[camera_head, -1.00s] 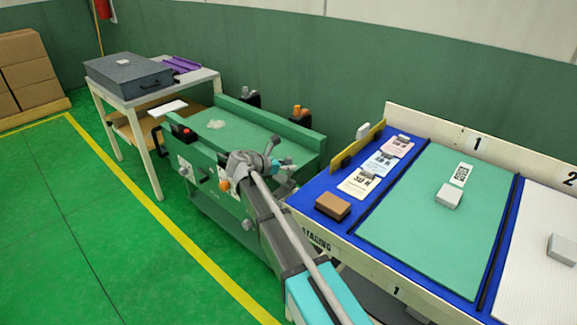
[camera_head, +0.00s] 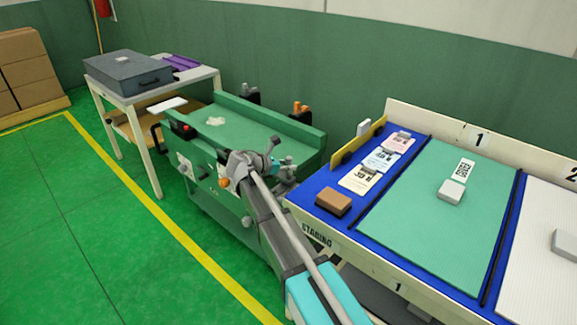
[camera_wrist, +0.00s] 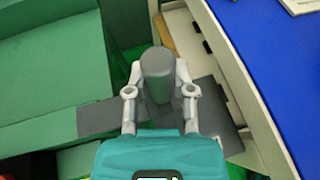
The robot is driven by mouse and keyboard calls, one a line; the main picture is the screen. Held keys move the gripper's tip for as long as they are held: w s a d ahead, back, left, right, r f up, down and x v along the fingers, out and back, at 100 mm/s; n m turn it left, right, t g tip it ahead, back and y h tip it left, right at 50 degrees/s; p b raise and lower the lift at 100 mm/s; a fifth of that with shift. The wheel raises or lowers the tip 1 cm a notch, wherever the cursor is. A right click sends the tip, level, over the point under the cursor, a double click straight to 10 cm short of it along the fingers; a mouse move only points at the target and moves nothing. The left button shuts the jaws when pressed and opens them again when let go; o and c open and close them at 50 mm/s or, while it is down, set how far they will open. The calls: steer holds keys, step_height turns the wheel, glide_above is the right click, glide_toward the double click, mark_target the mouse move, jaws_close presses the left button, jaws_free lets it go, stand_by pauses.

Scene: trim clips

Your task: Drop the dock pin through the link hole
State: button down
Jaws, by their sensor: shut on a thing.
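My gripper (camera_wrist: 159,92) is shut on the dock pin, a dark grey cylinder (camera_wrist: 158,72), held between two pale fingers in the wrist view. Behind the pin lies a flat dark grey link plate (camera_wrist: 96,117), which spans from the green cart (camera_wrist: 45,90) toward the pale bench at right. Its hole is hidden by the pin and gripper, so I cannot tell whether the pin is over it or in it. In the head view my gripper is at the gap between the cart (camera_head: 312,135) and the bench; the pin is not clear there.
The staging bench (camera_head: 318,236) is close on the right, with cards, a brown block (camera_head: 333,202) and a yellow rail (camera_head: 355,142). A table (camera_head: 135,97) with a grey case (camera_head: 128,75) stands back left. The green floor at left is clear.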

steer(key=shift+f+b, duration=0.65)
steer(key=shift+f, duration=0.1)
steer(key=shift+c, duration=2)
jaws_free()
steer(key=shift+r, duration=0.25)
step_height(320, 180, up, 12)
steer(key=p, duration=1.2)
